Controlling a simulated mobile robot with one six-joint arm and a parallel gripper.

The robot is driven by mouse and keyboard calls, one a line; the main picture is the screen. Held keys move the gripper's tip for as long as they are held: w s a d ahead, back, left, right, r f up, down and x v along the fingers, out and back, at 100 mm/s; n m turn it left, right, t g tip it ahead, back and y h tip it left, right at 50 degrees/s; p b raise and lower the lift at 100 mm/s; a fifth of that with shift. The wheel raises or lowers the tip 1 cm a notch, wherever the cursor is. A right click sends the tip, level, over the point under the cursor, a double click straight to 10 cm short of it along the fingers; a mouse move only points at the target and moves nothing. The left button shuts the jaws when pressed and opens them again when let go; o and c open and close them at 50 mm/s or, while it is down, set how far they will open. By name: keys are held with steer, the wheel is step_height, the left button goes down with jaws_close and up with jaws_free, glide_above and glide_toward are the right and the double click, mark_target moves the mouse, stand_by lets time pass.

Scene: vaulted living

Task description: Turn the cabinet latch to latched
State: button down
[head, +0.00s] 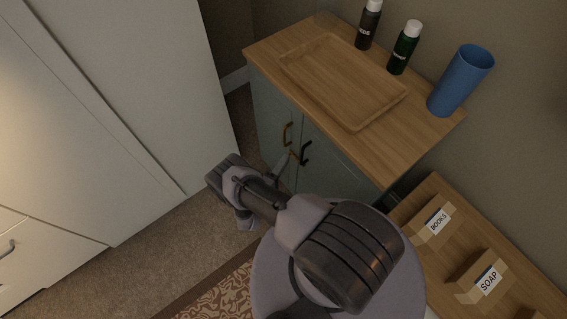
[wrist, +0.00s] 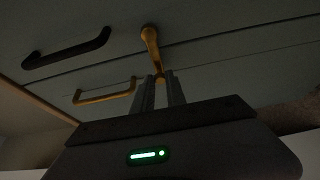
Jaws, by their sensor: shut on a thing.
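The cabinet latch (wrist: 150,42) is a brass lever with a round end, on the grey-green cabinet front in the wrist view. My gripper (wrist: 160,80) is shut on the lever's free end, with a finger on each side. In the wrist view the lever runs from its round end down to my fingertips, leaning slightly. In the head view my gripper (head: 282,165) is against the cabinet doors (head: 335,160), just below the handles. The latch is small and dim there, and I cannot tell its setting from its marks.
A black handle (wrist: 66,48) and a brass handle (wrist: 104,93) sit beside the latch. The wooden cabinet top (head: 340,145) holds a tray (head: 340,82), two bottles and a blue cup (head: 460,80). A low shelf with labelled boxes (head: 434,222) stands at right; a white cabinet at left.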

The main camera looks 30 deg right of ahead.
stand_by(0.4)
steer(key=c, duration=1.3)
jaws_free()
steer(key=shift+c, duration=0.2)
steer(key=v, duration=1.7)
steer(key=shift+a, duration=0.2)
